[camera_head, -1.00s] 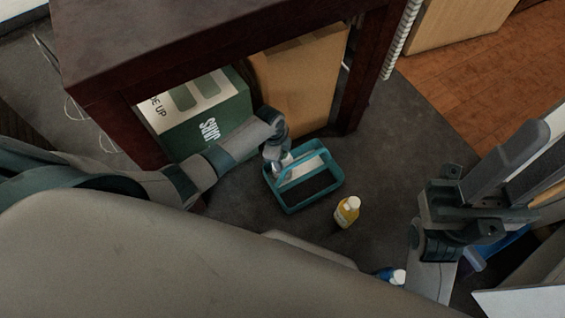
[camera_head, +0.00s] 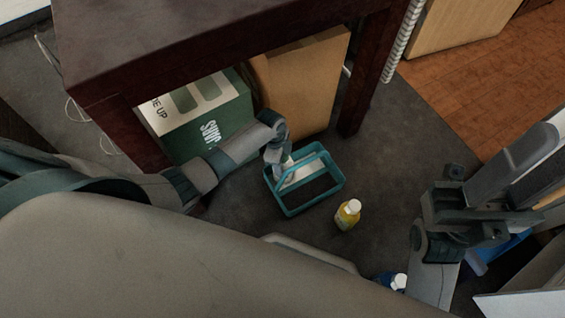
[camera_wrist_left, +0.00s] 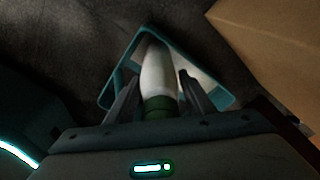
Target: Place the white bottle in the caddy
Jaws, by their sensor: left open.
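The teal caddy (camera_head: 318,201) stands on the dark floor near the middle of the head view. My left gripper (camera_head: 282,168) is at its far left side, pointing down. In the left wrist view the white bottle (camera_wrist_left: 156,76) with a green cap end lies between the two open fingers (camera_wrist_left: 160,98), within the outline of the caddy rim (camera_wrist_left: 118,80). The fingers stand apart on either side of it. The bottle's base and whether it rests on the caddy floor are hidden. My right gripper (camera_head: 500,185) is at the right; its finger gap is unclear.
A yellow bottle (camera_head: 348,214) with a white cap stands right of the caddy. A blue bottle (camera_head: 392,281) is near the bottom. A green box (camera_head: 205,115) and a brown cardboard box (camera_head: 300,80) stand behind, under the dark cabinet (camera_head: 200,45).

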